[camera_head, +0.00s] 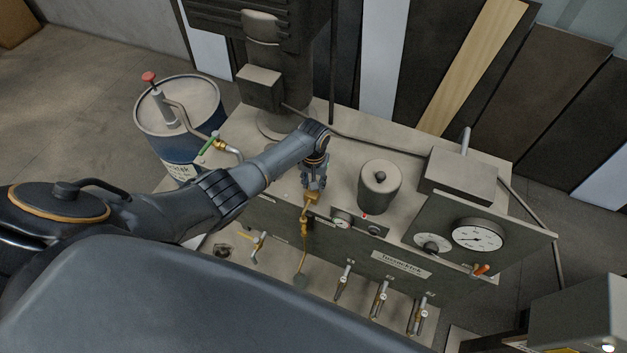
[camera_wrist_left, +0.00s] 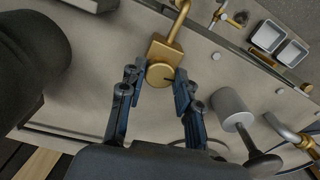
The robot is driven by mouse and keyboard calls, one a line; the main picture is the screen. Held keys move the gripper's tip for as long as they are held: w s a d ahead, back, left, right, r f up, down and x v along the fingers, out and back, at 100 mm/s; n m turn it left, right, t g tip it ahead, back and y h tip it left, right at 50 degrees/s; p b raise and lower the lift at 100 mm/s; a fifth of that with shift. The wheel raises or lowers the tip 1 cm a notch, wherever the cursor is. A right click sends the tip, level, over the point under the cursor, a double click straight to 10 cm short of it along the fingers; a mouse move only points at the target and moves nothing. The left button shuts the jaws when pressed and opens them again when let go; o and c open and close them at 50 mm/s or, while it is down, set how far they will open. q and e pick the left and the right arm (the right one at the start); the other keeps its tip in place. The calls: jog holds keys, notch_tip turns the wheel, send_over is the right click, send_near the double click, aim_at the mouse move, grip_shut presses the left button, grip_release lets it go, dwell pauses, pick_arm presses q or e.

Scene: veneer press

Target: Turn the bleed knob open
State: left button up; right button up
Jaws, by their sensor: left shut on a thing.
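The brass bleed knob (camera_wrist_left: 160,74) is round and sits on a square brass valve block (camera_wrist_left: 166,49) with a curved brass pipe above it in the left wrist view. My left gripper (camera_wrist_left: 159,78) is shut on the knob, with one fingertip on each side of it. In the head view my left gripper (camera_head: 314,183) reaches down at the front edge of the machine top, just above the brass valve block (camera_head: 311,199). The knob is hidden there by the fingers. My right gripper is in neither view.
A row of lever valves (camera_head: 379,299) lies along the machine's lower front. A pressure gauge (camera_head: 477,235) and a grey cylinder (camera_head: 379,187) are to the right. A blue drum (camera_head: 177,104) with a red-knobbed pump stands at the left.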

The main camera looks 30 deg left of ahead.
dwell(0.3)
pick_arm(q)
jog(key=o, duration=1.2)
jog(key=shift+c, duration=0.2)
jog(key=shift+r, duration=0.1)
notch_tip(320, 180, up, 12)
